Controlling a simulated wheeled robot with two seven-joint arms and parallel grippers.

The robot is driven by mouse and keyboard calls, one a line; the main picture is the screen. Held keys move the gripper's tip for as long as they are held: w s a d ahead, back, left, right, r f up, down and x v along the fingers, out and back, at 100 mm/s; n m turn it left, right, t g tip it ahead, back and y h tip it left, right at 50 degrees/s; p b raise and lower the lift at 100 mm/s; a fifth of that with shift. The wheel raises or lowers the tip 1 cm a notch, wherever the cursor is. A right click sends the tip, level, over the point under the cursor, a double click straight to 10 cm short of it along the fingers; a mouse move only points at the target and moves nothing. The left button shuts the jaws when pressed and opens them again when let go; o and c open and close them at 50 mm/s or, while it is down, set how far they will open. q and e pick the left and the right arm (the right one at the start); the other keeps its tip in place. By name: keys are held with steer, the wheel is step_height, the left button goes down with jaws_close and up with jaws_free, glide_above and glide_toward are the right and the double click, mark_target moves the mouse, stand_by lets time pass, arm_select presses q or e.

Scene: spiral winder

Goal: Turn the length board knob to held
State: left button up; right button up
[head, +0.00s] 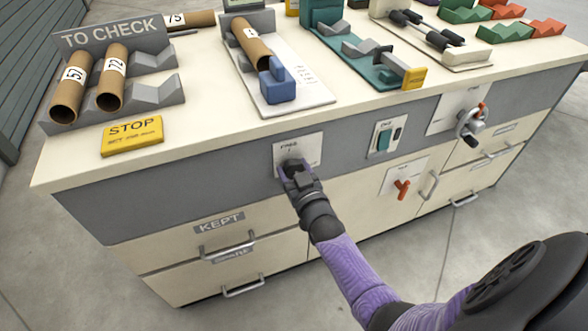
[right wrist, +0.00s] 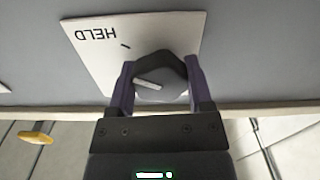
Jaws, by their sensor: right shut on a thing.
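The knob (right wrist: 160,78) is dark grey and many-sided, with a pale pointer bar on its face. It sits on a white label plate (head: 312,146) on the cabinet's grey front; the plate also shows in the right wrist view (right wrist: 95,55). In that view the word HELD reads upside down at upper left, with a short tick nearby; the pointer bar lies nearly sideways, not along the tick. In the head view the plate's visible word looks like FREE. My right gripper (head: 292,172) is shut on the knob, one purple finger on each side. My left gripper is not in view.
Right of the plate are a green switch (head: 384,139), a red handle (head: 403,188) and a crank (head: 471,121). Drawers with bar handles (head: 228,250) lie below. On the worktop are a tube rack (head: 165,91), a yellow STOP sign (head: 132,136) and a blue block (head: 277,84) on a board.

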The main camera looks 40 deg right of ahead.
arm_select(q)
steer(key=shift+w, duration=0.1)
arm_select(e)
steer(key=o, duration=1.1)
steer(key=shift+c, duration=0.2)
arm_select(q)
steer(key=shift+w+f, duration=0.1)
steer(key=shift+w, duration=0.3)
arm_select(e)
steer(key=shift+o, duration=1)
arm_select(q)
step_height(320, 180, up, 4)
steer(key=p, duration=0.4)
arm_select(e)
steer(key=v, duration=1)
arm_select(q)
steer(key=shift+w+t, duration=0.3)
arm_select(e)
steer(key=shift+d, duration=0.1)
